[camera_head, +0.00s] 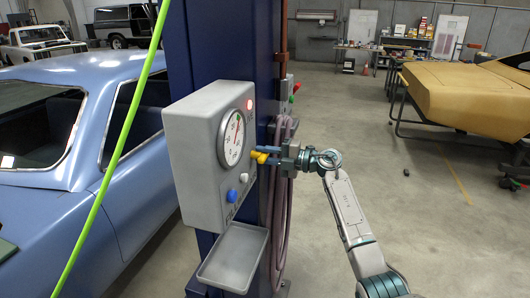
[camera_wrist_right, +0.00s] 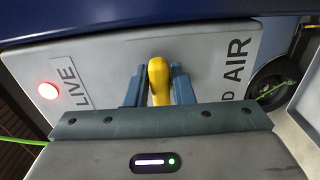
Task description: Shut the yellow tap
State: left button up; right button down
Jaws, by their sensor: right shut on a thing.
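The yellow tap (camera_head: 259,155) sticks out from the grey panel box (camera_head: 185,185), right of the round gauge (camera_head: 232,138). My right gripper (camera_head: 264,156) comes from the right and is shut on the tap. In the wrist view the tap (camera_wrist_right: 158,75) stands between the two blue-grey fingers, one on each side. Its handle runs up and down in that picture, between a "LIVE" label and lettering ending in "AIR". The red lamp (camera_wrist_right: 48,90) beside "LIVE" is lit; it glows in the head view too (camera_head: 249,104). The tap's base is partly hidden. My left gripper is out of view.
A blue knob (camera_head: 232,195) and a white knob (camera_head: 244,178) sit below the tap. A grey tray (camera_head: 233,258) juts out under the box. A bright green hose (camera_head: 112,165) crosses on the left, before a blue car (camera_head: 140,210). Mauve hoses (camera_head: 281,215) hang behind my gripper.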

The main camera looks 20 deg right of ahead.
dwell(0.3)
jog(key=c, duration=1.3)
grip_release()
jog(key=shift+o, duration=0.2)
jog(key=shift+s+d+f+b, duration=0.2)
jog(key=shift+d+b, duration=0.2)
jog(key=b+v, duration=0.4)
jog(key=v, duration=0.5)
jog(key=shift+s+d+r+b, duration=0.15)
jog(key=shift+s+d+b, duration=0.15)
jog(key=shift+b, duration=0.1)
